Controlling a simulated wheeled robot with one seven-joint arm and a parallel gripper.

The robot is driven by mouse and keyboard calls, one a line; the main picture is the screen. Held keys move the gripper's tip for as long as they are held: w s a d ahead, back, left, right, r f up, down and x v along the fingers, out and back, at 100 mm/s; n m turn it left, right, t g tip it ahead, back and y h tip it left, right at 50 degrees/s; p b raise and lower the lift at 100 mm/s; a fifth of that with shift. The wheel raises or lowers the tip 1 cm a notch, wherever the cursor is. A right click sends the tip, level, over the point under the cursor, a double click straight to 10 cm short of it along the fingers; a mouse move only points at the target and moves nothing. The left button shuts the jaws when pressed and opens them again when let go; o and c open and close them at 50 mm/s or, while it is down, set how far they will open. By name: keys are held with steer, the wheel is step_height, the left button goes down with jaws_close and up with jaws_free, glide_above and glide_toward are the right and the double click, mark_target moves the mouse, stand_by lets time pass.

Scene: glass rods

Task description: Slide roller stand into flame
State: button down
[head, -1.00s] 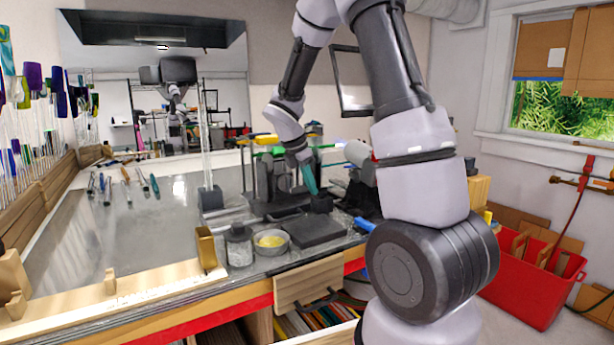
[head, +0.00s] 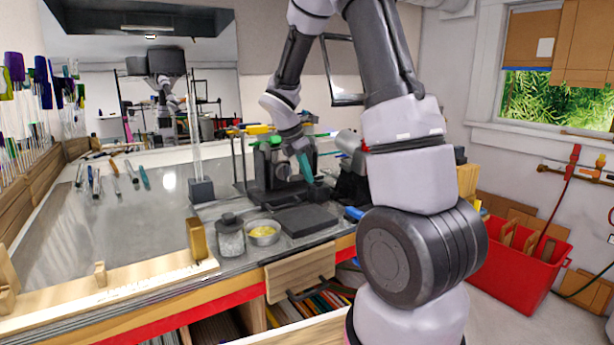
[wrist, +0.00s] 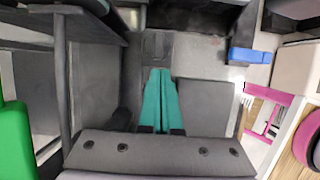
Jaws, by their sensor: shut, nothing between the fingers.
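The dark stand (head: 265,168) on the bench, which looks like the roller stand, has an upright frame with green parts on top. My gripper (head: 308,181) has teal fingers that point down just right of this stand. In the wrist view, my gripper (wrist: 158,70) shows its two fingers side by side, closed and empty. Their tips are close to a small dark block (wrist: 157,45) on a grey surface; I cannot tell whether they touch. A grey cylinder, perhaps the torch (head: 349,143), stands right of the gripper. I see no clear flame.
A glass jar (head: 230,236), a bowl of yellow material (head: 263,233) and a dark flat slab (head: 305,221) lie at the bench's front. A blue item (wrist: 250,55) is right of the fingers in the wrist view. The metal bench top (head: 130,225) at left is mostly clear.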

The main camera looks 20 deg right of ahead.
steer(key=w+v, duration=0.1)
steer(key=v, duration=0.9)
steer(key=s+d+r+m+t+y, duration=0.1)
steer(key=d+r+m+y, duration=0.3)
steer(key=r+m+y, duration=0.3)
steer(key=s+d+r+m+t+y, duration=0.2)
steer(key=d+r+m+y, duration=0.15)
steer(key=r+m, duration=0.55)
steer(key=shift+m+y, duration=0.25)
steer(key=shift+m, duration=0.05)
steer(key=x, duration=2)
steer(key=shift+s+a+f, duration=0.1)
steer(key=shift+s+f, duration=0.05)
steer(key=shift+f, duration=0.3)
